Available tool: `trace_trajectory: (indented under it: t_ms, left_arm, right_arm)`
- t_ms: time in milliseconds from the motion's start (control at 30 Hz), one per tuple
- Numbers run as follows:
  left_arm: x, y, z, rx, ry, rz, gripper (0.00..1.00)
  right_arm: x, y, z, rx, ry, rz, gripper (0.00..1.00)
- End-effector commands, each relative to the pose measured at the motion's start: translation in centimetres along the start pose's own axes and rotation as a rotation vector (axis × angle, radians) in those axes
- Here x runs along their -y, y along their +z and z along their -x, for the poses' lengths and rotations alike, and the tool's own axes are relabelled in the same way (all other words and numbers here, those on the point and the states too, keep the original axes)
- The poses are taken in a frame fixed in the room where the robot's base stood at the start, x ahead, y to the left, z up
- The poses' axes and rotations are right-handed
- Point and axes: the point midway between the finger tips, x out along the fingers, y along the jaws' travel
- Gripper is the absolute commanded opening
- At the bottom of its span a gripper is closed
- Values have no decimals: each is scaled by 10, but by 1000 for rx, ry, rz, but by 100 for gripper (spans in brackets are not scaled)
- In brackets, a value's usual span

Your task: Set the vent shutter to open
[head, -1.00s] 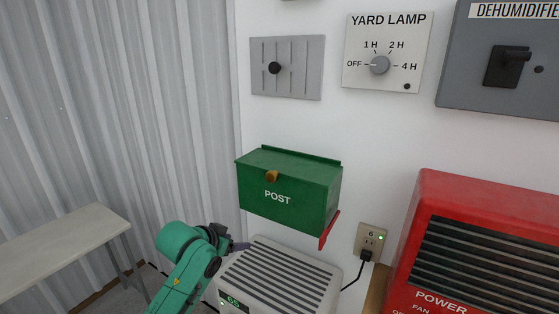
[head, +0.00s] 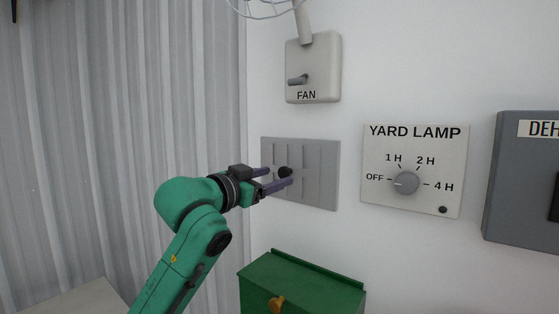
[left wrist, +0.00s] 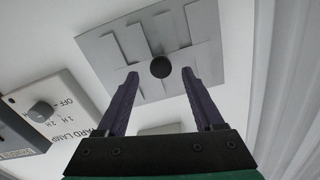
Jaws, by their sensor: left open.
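The vent shutter is a grey slatted plate (head: 318,176) on the white wall, with a round black knob (head: 285,172) near its middle left. The plate (left wrist: 205,32) and knob (left wrist: 160,67) also show in the left wrist view. My left gripper (head: 278,177) is open in front of the plate, its purple fingers reaching toward the knob. In the left wrist view the knob lies between and just beyond the two fingertips (left wrist: 160,74). I cannot tell whether a finger touches it. My right gripper is not in view.
A fan switch box (head: 313,68) is above the plate. A yard lamp dial panel (head: 413,170) is to the right, with a grey dehumidifier box (head: 520,180) beyond. A green post box (head: 305,285) is below. A corrugated wall (head: 120,130) stands left.

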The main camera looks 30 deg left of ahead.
Motion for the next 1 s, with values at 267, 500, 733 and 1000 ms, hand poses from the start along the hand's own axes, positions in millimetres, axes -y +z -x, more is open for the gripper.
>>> trace_trajectory:
  t_ms: [267,500,733,1000]
  left_arm:
    - [0,0,-29,0,0,0,69]
    - [0,1,-29,0,-1,-1,46]
    - [0,1,-29,0,-1,-1,0]
    - [0,1,-29,1,-1,0,0]
  right_arm:
    - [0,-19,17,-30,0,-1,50]
    - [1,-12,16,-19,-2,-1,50]
    - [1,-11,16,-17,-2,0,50]
    - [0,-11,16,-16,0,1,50]
